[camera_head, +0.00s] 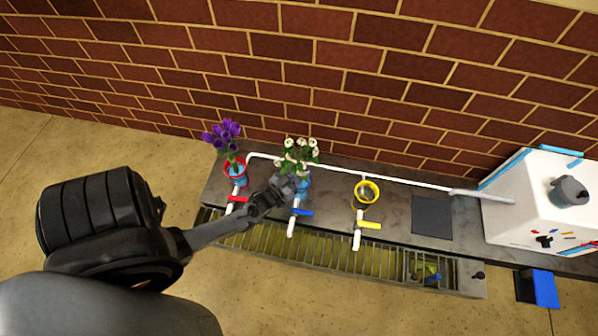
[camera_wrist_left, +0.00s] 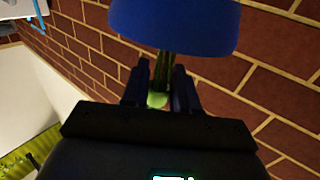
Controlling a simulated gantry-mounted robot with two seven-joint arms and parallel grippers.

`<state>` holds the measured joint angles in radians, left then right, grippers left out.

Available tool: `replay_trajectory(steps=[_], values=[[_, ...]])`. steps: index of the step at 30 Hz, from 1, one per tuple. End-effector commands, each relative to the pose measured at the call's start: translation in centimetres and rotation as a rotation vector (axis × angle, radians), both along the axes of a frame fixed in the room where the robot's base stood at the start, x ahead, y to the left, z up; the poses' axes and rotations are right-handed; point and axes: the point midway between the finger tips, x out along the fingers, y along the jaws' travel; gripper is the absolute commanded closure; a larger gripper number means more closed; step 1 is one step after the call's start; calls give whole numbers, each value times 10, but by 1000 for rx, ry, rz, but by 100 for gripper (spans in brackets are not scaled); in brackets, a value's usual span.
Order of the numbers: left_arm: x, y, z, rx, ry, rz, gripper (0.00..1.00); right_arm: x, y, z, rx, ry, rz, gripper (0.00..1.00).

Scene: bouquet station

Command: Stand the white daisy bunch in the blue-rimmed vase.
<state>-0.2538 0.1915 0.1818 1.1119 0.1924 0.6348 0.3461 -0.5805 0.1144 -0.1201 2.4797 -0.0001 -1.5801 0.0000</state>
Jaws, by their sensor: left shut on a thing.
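The white daisy bunch (camera_head: 299,152) is upright above the middle of the counter, its white heads and green leaves clear of the gripper. My left gripper (camera_head: 286,187) is shut on its green stems, which also show between the fingers in the left wrist view (camera_wrist_left: 165,76). A light-blue patch of the blue-rimmed vase (camera_head: 305,182) shows just below the leaves, mostly hidden by bunch and gripper. I cannot tell whether the stems are inside it. A dark blue rounded thing (camera_wrist_left: 175,22) fills the top of the wrist view. My right gripper is not in view.
A red-rimmed vase (camera_head: 235,177) with purple flowers (camera_head: 223,134) stands left. An empty-looking yellow-rimmed vase (camera_head: 367,191) stands right. A white pipe (camera_head: 400,181) runs behind them. Red, blue and yellow taps stand in front, above a grated trough (camera_head: 335,254). A white box (camera_head: 540,205) stands far right.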

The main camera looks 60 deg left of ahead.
Motion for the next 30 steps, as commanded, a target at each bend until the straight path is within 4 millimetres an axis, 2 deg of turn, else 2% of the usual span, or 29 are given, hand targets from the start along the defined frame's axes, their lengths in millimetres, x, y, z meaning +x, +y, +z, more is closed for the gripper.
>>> replay_trajectory(steps=[30], values=[[1,0,-6,0,-1,0,100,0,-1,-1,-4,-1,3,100]])
